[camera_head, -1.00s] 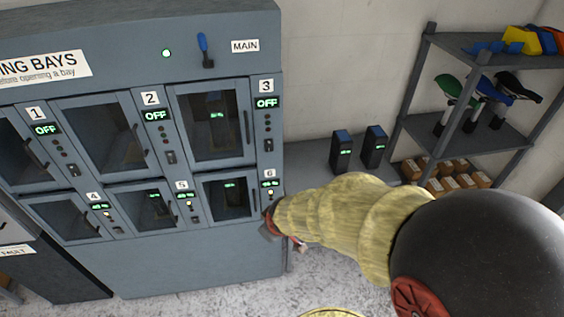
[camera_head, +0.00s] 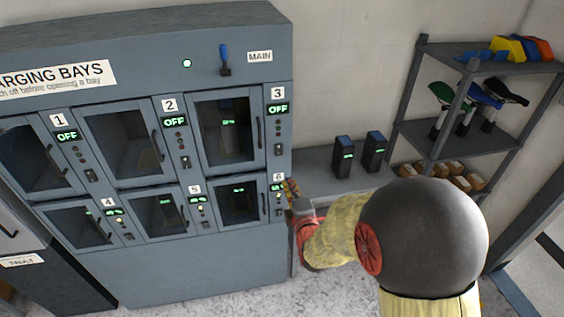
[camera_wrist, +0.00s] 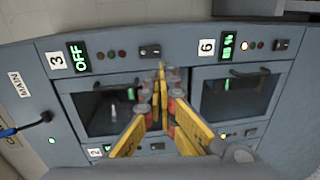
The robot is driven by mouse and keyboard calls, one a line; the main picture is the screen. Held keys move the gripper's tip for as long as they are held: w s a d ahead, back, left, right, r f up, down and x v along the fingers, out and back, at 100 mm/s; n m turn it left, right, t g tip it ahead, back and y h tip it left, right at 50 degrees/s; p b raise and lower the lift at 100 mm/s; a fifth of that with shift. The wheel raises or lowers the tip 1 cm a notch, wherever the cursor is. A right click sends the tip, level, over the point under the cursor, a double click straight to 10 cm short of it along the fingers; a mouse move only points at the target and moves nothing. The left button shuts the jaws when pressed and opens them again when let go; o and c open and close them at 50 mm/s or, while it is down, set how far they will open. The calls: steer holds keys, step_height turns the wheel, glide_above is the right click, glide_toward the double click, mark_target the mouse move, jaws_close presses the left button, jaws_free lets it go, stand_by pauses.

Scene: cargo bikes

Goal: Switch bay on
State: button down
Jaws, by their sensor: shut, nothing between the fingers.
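The grey charging cabinet (camera_head: 190,250) has numbered bays. Bays 1 (camera_head: 67,136), 2 (camera_head: 175,121) and 3 (camera_head: 278,108) show OFF; bays 4, 5 and 6 show lit green readouts. Bay 3's black rocker switch (camera_head: 278,149) sits below its display and small lamps; it also shows in the wrist view (camera_wrist: 150,51). Behind bay 3's door is something with a green display. My gripper (camera_head: 291,187) is shut and empty at the cabinet's right edge, beside bay 6's panel. In the wrist view its yellow fingers (camera_wrist: 161,78) point close to bay 3's switch; contact is unclear.
The blue MAIN lever (camera_head: 225,60) is up beside a green lamp (camera_head: 187,63). Bay doors have protruding dark handles. Two dark battery packs (camera_head: 344,155) stand on a grey surface right of the cabinet. A shelf rack (camera_head: 455,130) with saddles and boxes stands farther right.

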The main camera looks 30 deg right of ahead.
mark_target(278, 155)
stand_by(0.3)
steer(key=b+x, duration=0.1)
steer(key=x, duration=1.3)
steer(key=shift+f, duration=0.1)
